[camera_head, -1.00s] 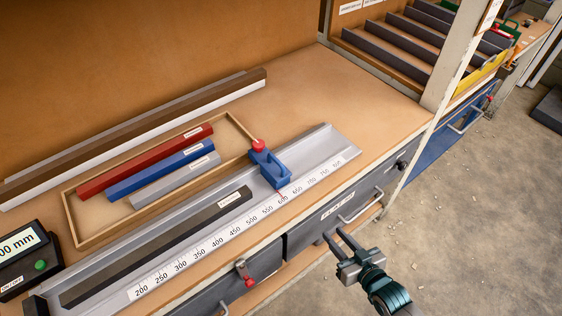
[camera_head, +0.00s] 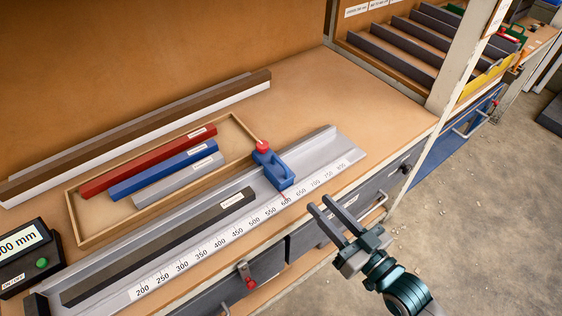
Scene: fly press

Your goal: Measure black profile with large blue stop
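The black profile (camera_head: 160,247) lies lengthwise in the grey measuring rail (camera_head: 322,150), its right end by a white label. The large blue stop (camera_head: 274,170) with a red knob (camera_head: 262,146) sits on the rail near the 600 mark, a short gap to the right of the profile's end. My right gripper (camera_head: 325,209) is open and empty, in front of the bench edge, below and right of the stop and apart from it. My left gripper is not in view. The display (camera_head: 20,243) at the left is partly cut off and reads "00 mm" in its visible part.
A wooden tray (camera_head: 76,213) behind the rail holds red (camera_head: 150,160), blue (camera_head: 160,172) and grey (camera_head: 178,180) profiles. A red-knobbed clamp (camera_head: 247,275) sits at the front edge. Drawers lie below. The bench top right of the tray is clear.

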